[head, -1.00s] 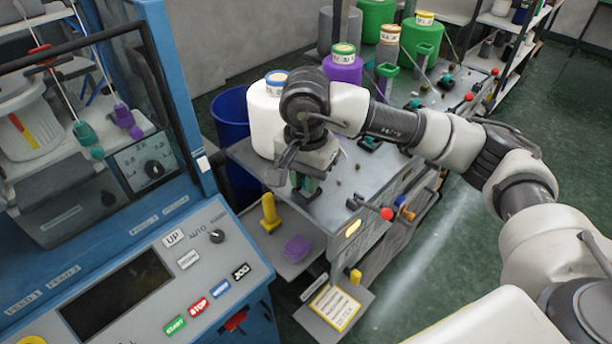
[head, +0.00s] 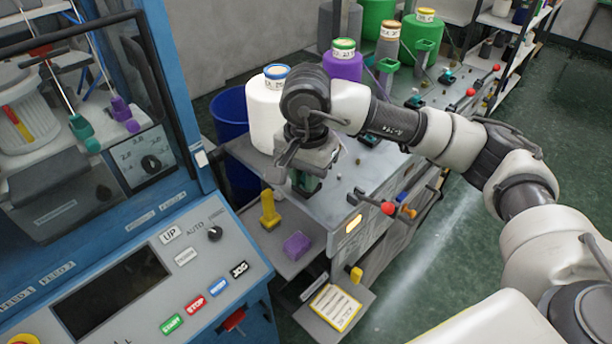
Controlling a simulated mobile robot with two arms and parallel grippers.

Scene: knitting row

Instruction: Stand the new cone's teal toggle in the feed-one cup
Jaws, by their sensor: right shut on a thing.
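My right gripper (head: 307,184) points down at the near end of the grey table, just in front of the white cone (head: 264,112) with a blue top. It is shut on the teal toggle (head: 305,183), which is mostly hidden by the fingers. I cannot tell whether the toggle touches the tabletop. Behind the blue machine's window at the left hang a teal piece (head: 82,128) and a purple piece (head: 122,108). I cannot make out which thing is the feed-one cup. My left gripper is not in view.
A yellow post (head: 269,209) and a purple block (head: 297,245) stand on a grey shelf before the table. The machine's button panel (head: 170,275) is at lower left. A blue bin (head: 229,125) stands behind. Purple (head: 343,65) and green cones (head: 421,40) stand farther along.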

